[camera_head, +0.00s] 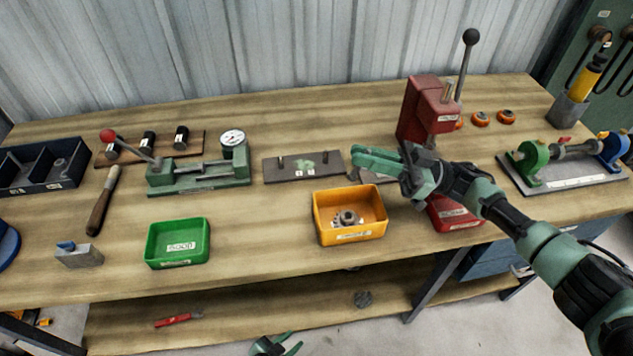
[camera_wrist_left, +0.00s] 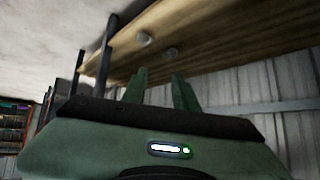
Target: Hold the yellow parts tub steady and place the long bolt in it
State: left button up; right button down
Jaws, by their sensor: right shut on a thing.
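The yellow parts tub (camera_head: 349,239) stands on the workbench near its front edge, with several small metal parts lying inside it. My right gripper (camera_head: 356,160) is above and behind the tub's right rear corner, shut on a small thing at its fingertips. That thing seems to be the long bolt, but it is mostly hidden by the fingers. My left gripper (camera_head: 284,345) is low at the bottom edge of the head view, below the bench top and apart from the tub. It is open and empty; its two separated fingers show in the left wrist view (camera_wrist_left: 158,90).
A green tub (camera_head: 178,263) stands left of the yellow one. A red tub (camera_head: 457,224) is close on the right, under my right arm. A red press (camera_head: 421,112) and a dark plate (camera_head: 287,168) stand behind. Bare bench lies between the green and yellow tubs.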

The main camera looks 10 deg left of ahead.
pick_arm(q)
jog(key=w+d+r+m+t+h, duration=0.1)
jog(key=w+d+r+m+h, duration=0.4)
jog(key=d+r, duration=0.6)
jog(key=s+d+r+m+g+h, duration=0.2)
jog(key=d+r+m+g+h, duration=0.4)
jog(key=d+r, duration=0.4)
jog(key=s+d+r+m+g, duration=0.3)
jog(key=s+r+m+g, duration=0.4)
jog(key=s+m+g, duration=0.4)
jog(key=s+a+m+g+y, duration=0.5)
jog(key=s+g+y, duration=0.1)
jog(key=s, duration=0.2)
notch_tip(320, 180, up, 21)
jog(key=n+t+y, duration=0.4)
jog(key=t+y, duration=0.5)
jog(key=t, duration=0.4)
send_over(317, 219)
jog(key=w+a, duration=0.1)
jog(key=shift+w+d+m+t+y, duration=0.15)
jog(key=shift+d+m, duration=0.05)
jog(key=shift+m, duration=0.35)
jog(key=shift+w+d+m+t+y, duration=0.1)
jog(key=shift+d+m+t+y, duration=0.05)
jog(key=shift+m, duration=0.4)
jog(key=shift+d+f, duration=0.1)
jog(key=shift+f, duration=0.1)
notch_tip(317, 219, down, 12)
jog(key=shift+r, duration=0.15)
